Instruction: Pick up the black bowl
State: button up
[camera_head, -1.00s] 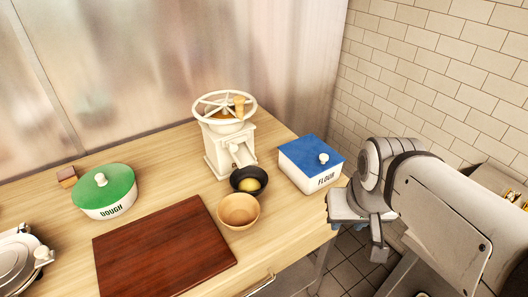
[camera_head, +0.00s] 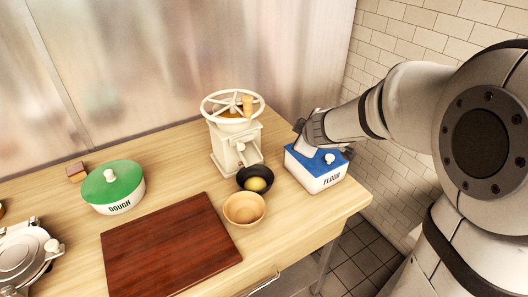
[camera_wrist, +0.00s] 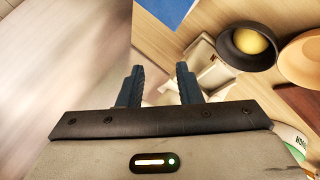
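The black bowl (camera_head: 243,177) stands on the wooden counter at the foot of the white grinder, with a round yellowish thing (camera_head: 256,184) in it. The bowl also shows at the upper right of the wrist view (camera_wrist: 237,60). My gripper (camera_head: 301,138) is over the back left of the blue-lidded flour box, to the right of the bowl and apart from it. In the wrist view its two dark fingers (camera_wrist: 159,88) are spread with nothing between them.
A light wooden bowl (camera_head: 244,221) stands close in front of the black bowl. The white grinder (camera_head: 222,150) is behind it and the flour box (camera_head: 318,182) to the right. A dark red board (camera_head: 165,250) and a green-lidded dough pot (camera_head: 120,205) are to the left.

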jog(key=s+a+f+n+g+y, duration=0.1)
jog(key=a+f+n+g, duration=0.1)
jog(key=a+f, duration=0.2)
jog(key=s+a+f+n+g+y+b, duration=0.1)
jog(key=a+f+n+g, duration=0.2)
jog(key=f, duration=0.6)
jog(key=s+a+f+n+g+y, duration=0.1)
jog(key=a+f+n+g, duration=0.1)
jog(key=a+f, duration=0.3)
jog(key=shift+f+n+g, duration=0.3)
jog(key=shift+f+n, duration=0.3)
jog(key=shift+f, duration=0.05)
jog(key=shift+s, duration=0.1)
grip_shut()
